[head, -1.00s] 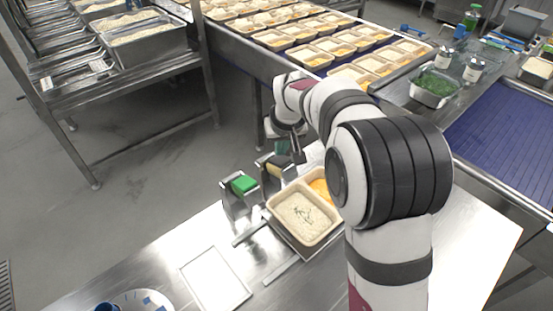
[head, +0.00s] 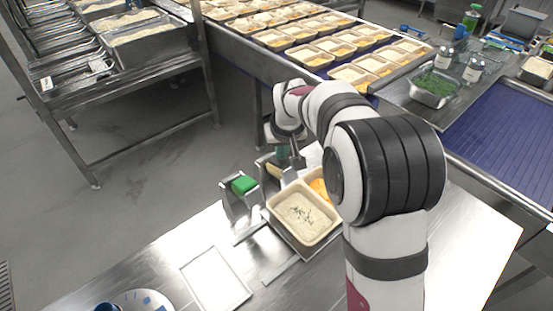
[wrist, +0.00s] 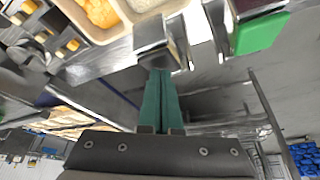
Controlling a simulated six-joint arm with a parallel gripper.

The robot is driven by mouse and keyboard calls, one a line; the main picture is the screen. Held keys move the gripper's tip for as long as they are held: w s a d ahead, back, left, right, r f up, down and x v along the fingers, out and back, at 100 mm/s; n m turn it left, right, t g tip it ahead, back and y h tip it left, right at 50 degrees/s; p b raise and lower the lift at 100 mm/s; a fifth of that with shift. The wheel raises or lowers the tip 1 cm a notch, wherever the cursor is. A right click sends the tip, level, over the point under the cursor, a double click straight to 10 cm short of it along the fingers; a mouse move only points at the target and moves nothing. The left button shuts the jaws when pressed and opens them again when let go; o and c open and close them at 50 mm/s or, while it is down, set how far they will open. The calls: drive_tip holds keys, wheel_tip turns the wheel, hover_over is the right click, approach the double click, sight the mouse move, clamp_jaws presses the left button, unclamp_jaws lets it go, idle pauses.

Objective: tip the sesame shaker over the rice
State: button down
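The sesame shaker (head: 273,170), which I take to be the tan-topped one, sits in a metal stand beside the tray, partly hidden by my gripper. The rice (head: 303,214) fills the near compartment of a cream tray (head: 275,221) and has dark specks at its middle. My gripper (head: 296,158) is at the shaker's stand, behind the rice. In the wrist view my gripper's teal fingers (wrist: 161,85) lie close together, their tips at a metal box-like part (wrist: 152,38). I cannot tell whether something thin is between them.
A green-topped shaker (head: 243,185) stands in a metal stand to the left; its green top also shows in the wrist view (wrist: 260,33). Orange food (head: 319,188) fills another tray compartment. An empty white-framed plate (head: 215,280) lies nearer on the steel table. My arm hides the table's right part.

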sight(286, 167)
drive_tip(key=shift+s+d+f, duration=0.2)
drive_tip(key=shift+f, duration=0.55)
drive_tip(key=shift+s+d+f, duration=0.2)
drive_tip(key=shift+s+f, duration=0.05)
drive_tip(key=shift+f, duration=0.55)
drive_tip(key=shift+s+d+f, duration=0.2)
drive_tip(key=shift+f, duration=0.55)
drive_tip(key=shift+w+a+r, duration=0.2)
drive_tip(key=shift+r, duration=0.75)
drive_tip(key=shift+w+a+r, duration=0.2)
drive_tip(key=shift+w+r, duration=0.05)
drive_tip(key=shift+r, duration=0.7)
drive_tip(key=shift+w+a+r, duration=0.2)
drive_tip(key=shift+r, duration=0.95)
